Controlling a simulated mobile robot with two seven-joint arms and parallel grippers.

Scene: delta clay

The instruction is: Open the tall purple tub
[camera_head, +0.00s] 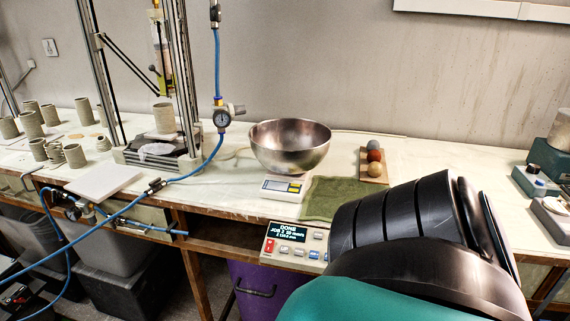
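The tall purple tub (265,283) stands under the workbench in the lower middle of the head view. Only part of its front shows, with a dark bar-shaped handle (255,291) on it. Its top is hidden by the bench and the control panel, so I cannot tell whether it is open or closed. A large black and teal shape in the foreground covers the area to its right. Neither of my grippers is in view.
The workbench (225,200) carries a steel bowl (290,146) on a scale, a green cloth (335,197), three balls on a board and several clay cylinders. A control panel (296,244) is at the front edge. Grey bins (105,245) and a blue hose are left.

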